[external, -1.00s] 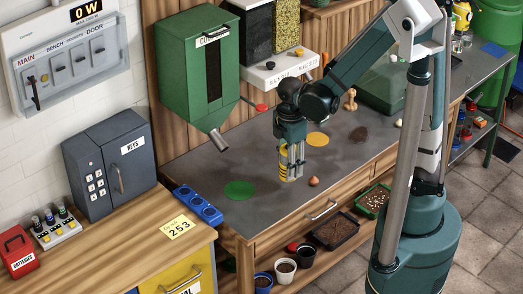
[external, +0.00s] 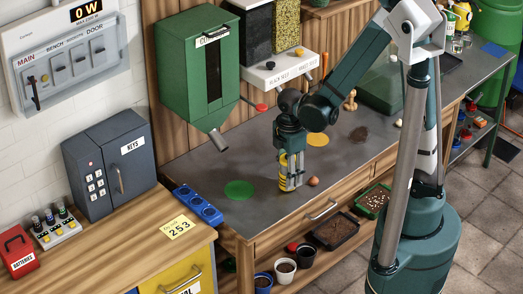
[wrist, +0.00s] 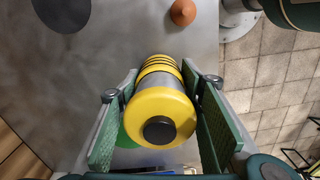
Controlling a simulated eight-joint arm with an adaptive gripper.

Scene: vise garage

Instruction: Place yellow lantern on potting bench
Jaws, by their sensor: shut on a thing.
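The yellow lantern (wrist: 160,112) is a yellow and grey cylinder with a dark round cap; in the wrist view it stands between the two green finger pads. My gripper (wrist: 160,118) is shut on it. In the external view my gripper (external: 291,182) points down over the grey top of the potting bench (external: 215,168), and a strip of the yellow lantern (external: 283,168) shows at its left side. The lantern's lower end is at or just above the bench top; I cannot tell whether it touches.
A small orange-brown object (external: 313,182) lies just right of my gripper. A green disc (external: 239,190) and a yellow disc (external: 317,139) lie flat on the bench. A green dispenser (external: 200,75) hangs at the back left.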

